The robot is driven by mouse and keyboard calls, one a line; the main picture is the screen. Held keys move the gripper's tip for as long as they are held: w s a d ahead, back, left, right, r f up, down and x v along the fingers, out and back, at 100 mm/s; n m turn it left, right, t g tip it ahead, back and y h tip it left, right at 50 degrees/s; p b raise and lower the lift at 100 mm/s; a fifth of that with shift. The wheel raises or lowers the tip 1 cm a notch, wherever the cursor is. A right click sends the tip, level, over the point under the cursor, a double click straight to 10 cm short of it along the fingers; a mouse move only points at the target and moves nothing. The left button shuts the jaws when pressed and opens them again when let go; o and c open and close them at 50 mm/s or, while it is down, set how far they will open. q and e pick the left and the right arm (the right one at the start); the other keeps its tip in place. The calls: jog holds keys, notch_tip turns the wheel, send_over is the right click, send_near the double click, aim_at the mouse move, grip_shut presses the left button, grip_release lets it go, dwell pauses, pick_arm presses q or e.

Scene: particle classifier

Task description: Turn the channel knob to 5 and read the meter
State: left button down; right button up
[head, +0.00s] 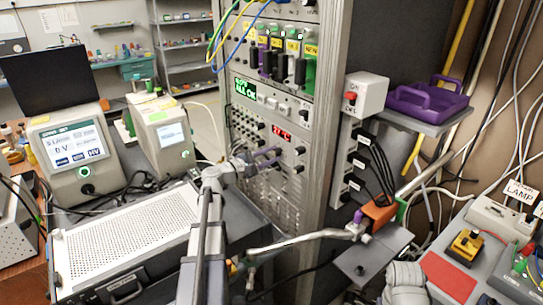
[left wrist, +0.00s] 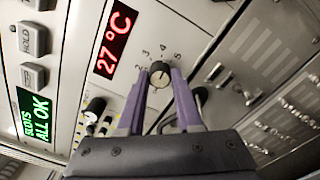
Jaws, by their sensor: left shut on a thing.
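The channel knob (left wrist: 159,73) is a small round knob with a pale face on the rack's front panel. The numbers 2, 3, 4 and 5 are printed around its upper side. Its exact pointer setting is too small to tell. My left gripper (left wrist: 158,84) has its two purple fingers on either side of the knob, shut on it. In the head view my left gripper (head: 272,158) reaches the panel and hides the knob. A red display (head: 281,133) just above reads 27 °C; it also shows in the left wrist view (left wrist: 115,38).
A green display (head: 245,89) on the rack reads ALL OK. Other knobs (head: 299,169) sit close by on the panel. A perforated metal box (head: 130,240) and two screened instruments (head: 73,148) stand at the left. A purple tray (head: 428,100) is on a shelf at the right.

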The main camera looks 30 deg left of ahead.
pick_arm(q)
jog(key=m, duration=0.5)
jog(key=shift+m, duration=0.6)
jog(key=c, duration=0.6)
grip_release()
jog(key=shift+s, duration=0.1)
jog(key=v, duration=0.7)
jog(key=shift+s+a, duration=0.15)
jog(key=shift+s, duration=0.15)
